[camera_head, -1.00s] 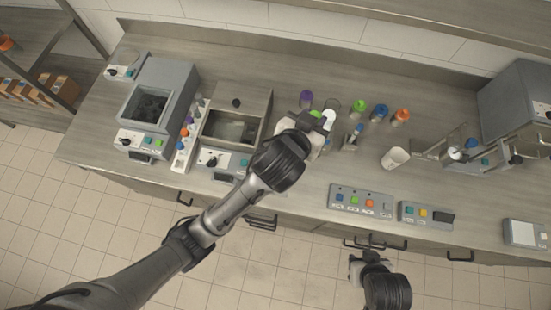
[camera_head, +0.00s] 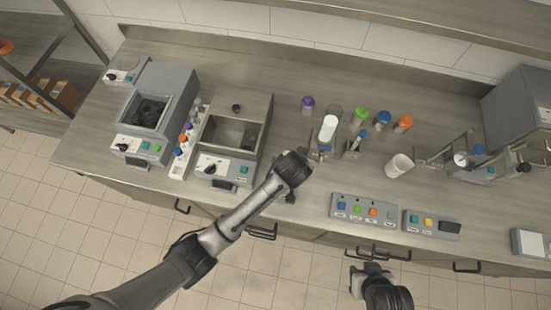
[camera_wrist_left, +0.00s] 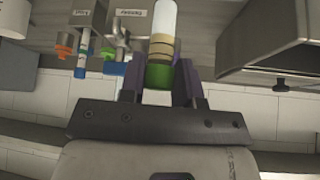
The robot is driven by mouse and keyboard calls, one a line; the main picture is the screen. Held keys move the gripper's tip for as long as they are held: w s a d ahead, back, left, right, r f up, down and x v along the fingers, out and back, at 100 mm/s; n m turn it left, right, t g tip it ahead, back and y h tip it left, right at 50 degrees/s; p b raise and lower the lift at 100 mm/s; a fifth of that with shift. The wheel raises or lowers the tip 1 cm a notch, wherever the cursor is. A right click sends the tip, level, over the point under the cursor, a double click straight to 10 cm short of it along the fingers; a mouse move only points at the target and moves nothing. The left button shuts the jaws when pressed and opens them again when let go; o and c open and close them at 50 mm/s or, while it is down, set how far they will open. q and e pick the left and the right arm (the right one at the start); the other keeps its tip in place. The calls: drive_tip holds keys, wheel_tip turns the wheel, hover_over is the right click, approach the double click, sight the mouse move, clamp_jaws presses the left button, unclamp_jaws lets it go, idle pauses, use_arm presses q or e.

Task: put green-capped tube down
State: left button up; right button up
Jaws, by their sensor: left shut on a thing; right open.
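My left gripper (camera_wrist_left: 158,92) is shut on the green-capped tube (camera_wrist_left: 158,75). In the left wrist view the green cap sits between the fingers, with tan bands and a bright white length beyond it. In the head view my left gripper (camera_head: 315,156) is over the counter's front part, mostly hidden behind my wrist; the green cap is not clear there. A white cylinder (camera_head: 328,128) shows just beyond it; I cannot tell whether it is the held tube. My right gripper (camera_head: 358,278) is open and empty, in front of the counter, above the floor.
A white rack (camera_head: 178,170) of small capped tubes stands left of an open-topped bath (camera_head: 232,128). Purple (camera_head: 307,103), green (camera_head: 361,115), blue (camera_head: 383,116) and orange (camera_head: 403,122) capped jars stand behind. A white cup (camera_head: 399,165) and a button panel (camera_head: 364,209) are right.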

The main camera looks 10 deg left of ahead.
use_arm(q)
drive_tip(key=shift+w+a+f, duration=0.6)
drive_tip(key=shift+a+f, duration=0.9)
drive_tip(key=shift+f, duration=0.1)
drive_tip(key=shift+w+a+f, duration=0.6)
drive_tip(key=shift+a+f, duration=0.85)
drive_tip(key=shift+f, duration=0.15)
drive_tip(key=shift+w+a+f, duration=0.6)
drive_tip(key=shift+a+f, duration=0.9)
drive_tip(key=shift+f, duration=0.1)
drive_tip(key=shift+f, duration=0.2)
drive_tip(key=o, duration=0.9)
drive_tip(key=shift+r, duration=0.1)
